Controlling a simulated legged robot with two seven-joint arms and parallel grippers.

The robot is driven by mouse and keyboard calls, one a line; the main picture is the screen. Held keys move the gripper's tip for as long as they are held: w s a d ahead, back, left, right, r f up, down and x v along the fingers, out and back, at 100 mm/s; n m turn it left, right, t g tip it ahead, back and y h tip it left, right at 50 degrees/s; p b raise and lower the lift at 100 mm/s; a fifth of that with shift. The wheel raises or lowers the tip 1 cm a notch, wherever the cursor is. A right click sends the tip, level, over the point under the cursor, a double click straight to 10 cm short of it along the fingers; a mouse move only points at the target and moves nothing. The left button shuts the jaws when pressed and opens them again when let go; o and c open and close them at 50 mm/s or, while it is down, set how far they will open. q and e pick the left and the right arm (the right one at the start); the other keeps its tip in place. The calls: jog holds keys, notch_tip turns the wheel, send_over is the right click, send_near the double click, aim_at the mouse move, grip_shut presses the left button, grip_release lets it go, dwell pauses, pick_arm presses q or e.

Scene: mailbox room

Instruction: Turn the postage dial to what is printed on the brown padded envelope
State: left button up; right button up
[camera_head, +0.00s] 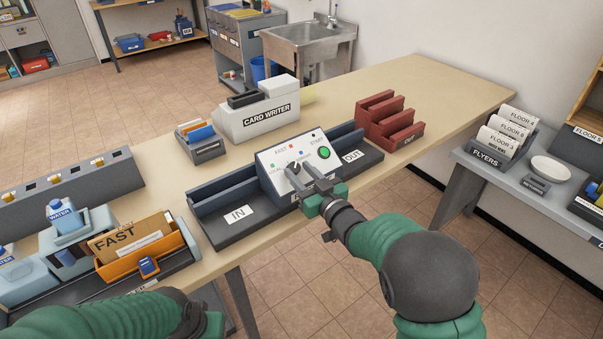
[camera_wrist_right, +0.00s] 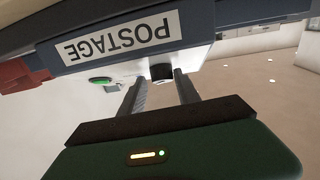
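The brown padded envelope (camera_head: 108,247) stands in an orange tray (camera_head: 188,237) at the left and reads FAST. The postage machine (camera_head: 270,160) has a white sloped panel with a FAST label, small colored marks and a green START button (camera_head: 324,152). The dial is a dark knob (camera_wrist_right: 161,72) low on this panel; its pointing direction is unclear. My right gripper (camera_head: 301,174) is at the dial. In the wrist view its fingers (camera_wrist_right: 160,85) are apart, one on each side of the knob; contact is unclear. Only part of my left gripper (camera_head: 213,325) shows at the bottom, fingertips unseen.
An IN tray (camera_head: 238,214) and an OUT tray (camera_head: 352,156) flank the machine. The card writer (camera_head: 262,115) and a small card holder (camera_head: 203,146) stand behind it. A red rack (camera_head: 402,121) is to the right. The table's far right is clear.

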jog(key=shift+a, duration=0.45)
jog(key=c, duration=0.7)
jog(key=shift+d, duration=0.3)
grip_shut()
pick_arm(q)
jog(key=shift+a, duration=0.2)
